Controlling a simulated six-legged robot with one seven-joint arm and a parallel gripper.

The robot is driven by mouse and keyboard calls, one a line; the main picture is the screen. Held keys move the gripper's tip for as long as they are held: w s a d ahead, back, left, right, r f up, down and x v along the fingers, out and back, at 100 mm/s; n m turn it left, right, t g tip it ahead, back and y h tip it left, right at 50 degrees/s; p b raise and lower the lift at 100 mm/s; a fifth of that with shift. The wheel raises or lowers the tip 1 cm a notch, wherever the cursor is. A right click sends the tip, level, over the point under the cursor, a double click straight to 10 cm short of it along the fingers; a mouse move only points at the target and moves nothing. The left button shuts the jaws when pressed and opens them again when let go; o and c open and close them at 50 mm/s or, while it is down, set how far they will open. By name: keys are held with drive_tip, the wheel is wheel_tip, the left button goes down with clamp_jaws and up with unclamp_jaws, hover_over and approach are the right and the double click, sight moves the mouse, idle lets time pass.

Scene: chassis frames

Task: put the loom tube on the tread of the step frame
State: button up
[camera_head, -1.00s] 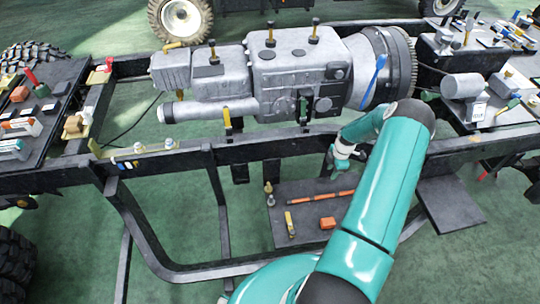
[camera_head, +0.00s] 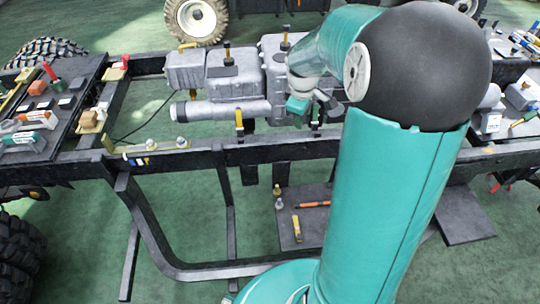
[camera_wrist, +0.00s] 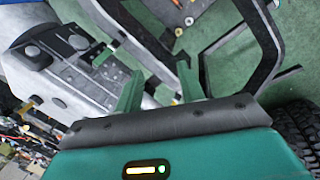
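My gripper (camera_head: 312,106) is raised in front of the grey gearbox. In the wrist view its two green fingers (camera_wrist: 160,88) stand apart with nothing visible held between them. A thin orange and dark rod (camera_head: 314,204) lies on a dark flat plate (camera_head: 312,226) below the near rail; I cannot tell whether it is the loom tube. A bent black frame (camera_head: 150,235) hangs under the rail beside the plate. I cannot tell for sure which surface is the step frame's tread. My arm hides the plate's right part.
The grey gearbox (camera_head: 237,85) fills the middle of the chassis. The long black near rail (camera_head: 200,160) crosses the view. A yellow-handled item (camera_head: 296,228) lies on the plate. A tool board (camera_head: 60,110) is at left. Green floor is open at lower left.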

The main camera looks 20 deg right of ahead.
drive_tip(key=s+a+r+m+t+y, duration=0.1)
drive_tip(key=s+a+r+m+t, duration=0.1)
drive_tip(key=s+a+r, duration=0.4)
drive_tip(key=s+a+r+m+t+y, duration=0.1)
drive_tip(key=s+a+r+m, duration=0.4)
drive_tip(key=s+a, duration=0.8)
drive_tip(key=shift+s+r+t, duration=0.4)
drive_tip(key=shift+r, duration=0.45)
drive_tip(key=shift+d+m, duration=0.1)
drive_tip(key=shift+m, duration=0.2)
